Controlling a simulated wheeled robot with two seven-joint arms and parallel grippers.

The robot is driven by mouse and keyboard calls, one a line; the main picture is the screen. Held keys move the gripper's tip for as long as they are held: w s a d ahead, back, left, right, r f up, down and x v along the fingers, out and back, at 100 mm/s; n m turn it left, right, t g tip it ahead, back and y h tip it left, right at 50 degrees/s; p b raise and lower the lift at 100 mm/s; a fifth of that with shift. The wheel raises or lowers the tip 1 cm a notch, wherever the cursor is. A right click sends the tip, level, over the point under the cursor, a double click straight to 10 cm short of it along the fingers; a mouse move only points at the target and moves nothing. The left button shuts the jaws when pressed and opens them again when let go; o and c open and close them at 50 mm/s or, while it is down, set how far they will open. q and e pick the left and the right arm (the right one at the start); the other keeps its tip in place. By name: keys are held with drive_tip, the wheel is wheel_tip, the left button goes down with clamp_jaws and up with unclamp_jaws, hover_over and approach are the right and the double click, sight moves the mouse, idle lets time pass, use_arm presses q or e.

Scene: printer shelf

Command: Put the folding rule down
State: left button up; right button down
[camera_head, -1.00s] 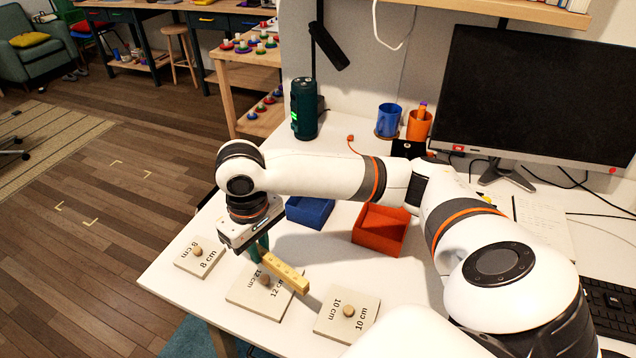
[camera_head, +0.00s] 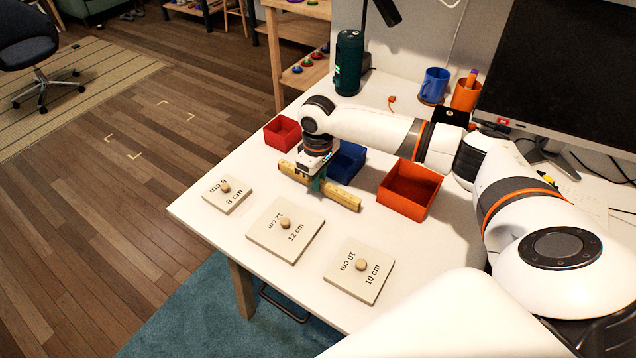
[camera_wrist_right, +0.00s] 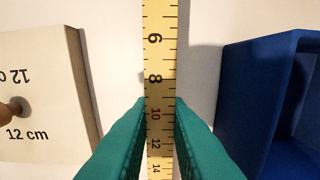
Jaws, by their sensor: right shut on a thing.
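The yellow folding rule (camera_head: 341,196) is in my right gripper (camera_head: 316,184), low over the white table between the 12 cm plate and the blue box. In the right wrist view the rule (camera_wrist_right: 159,40) runs lengthwise between the two green fingers (camera_wrist_right: 160,112), which are shut on it. Its black scale marks face the camera. I cannot tell for sure whether the rule touches the table. My left gripper is not in view.
Wooden plates marked 8 cm (camera_head: 220,198), 12 cm (camera_head: 270,243) and 10 cm (camera_head: 372,284), each with a knob, lie toward the front edge. Behind stand a red box (camera_head: 281,135), a blue box (camera_head: 349,160) and an orange box (camera_head: 403,207).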

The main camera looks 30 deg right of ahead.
drive_tip(key=shift+f, duration=0.8)
drive_tip(key=shift+f, duration=0.1)
drive_tip(key=c, duration=1.4)
unclamp_jaws()
wheel_tip(320, 180, up, 12)
drive_tip(key=shift+r, duration=0.15)
